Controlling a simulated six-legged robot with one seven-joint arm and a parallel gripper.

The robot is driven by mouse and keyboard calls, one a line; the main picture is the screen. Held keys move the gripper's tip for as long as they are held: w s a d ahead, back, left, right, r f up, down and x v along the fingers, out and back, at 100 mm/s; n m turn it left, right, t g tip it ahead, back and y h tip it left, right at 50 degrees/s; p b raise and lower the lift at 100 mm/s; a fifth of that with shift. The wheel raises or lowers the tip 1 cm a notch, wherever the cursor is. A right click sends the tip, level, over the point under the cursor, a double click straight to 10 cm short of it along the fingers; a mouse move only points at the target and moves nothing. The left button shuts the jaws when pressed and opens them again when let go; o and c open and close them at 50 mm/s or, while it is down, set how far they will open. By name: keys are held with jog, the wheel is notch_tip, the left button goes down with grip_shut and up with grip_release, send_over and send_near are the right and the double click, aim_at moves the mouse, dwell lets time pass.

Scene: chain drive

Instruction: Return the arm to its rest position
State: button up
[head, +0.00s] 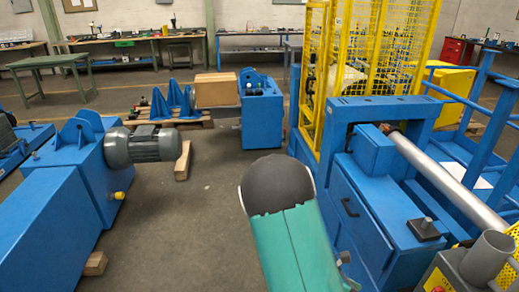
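A teal link of my arm with a rounded dark grey joint (278,183) rises from the bottom centre of the head view. My gripper is not in view, so its opening and anything in it cannot be seen. The joint shows in front of the floor, just left of the blue machine (350,215) on the right. From this view I cannot tell how far apart they are.
A blue machine with a grey motor (145,146) stands at left. A yellow mesh cage (370,60) rises behind the right machine, which carries a long metal roller (445,178). A cardboard box (216,90) sits farther back. Grey floor (205,215) lies clear between the machines.

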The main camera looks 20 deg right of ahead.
jog(key=s+a+r+m+t+y, duration=0.1)
jog(key=a+r+m+t+y, duration=1)
jog(key=a+r+m, duration=0.8)
jog(key=a+r, duration=0.5)
jog(key=r, duration=0.4)
jog(key=shift+s+a+r, duration=0.25)
jog(key=shift+a, duration=0.15)
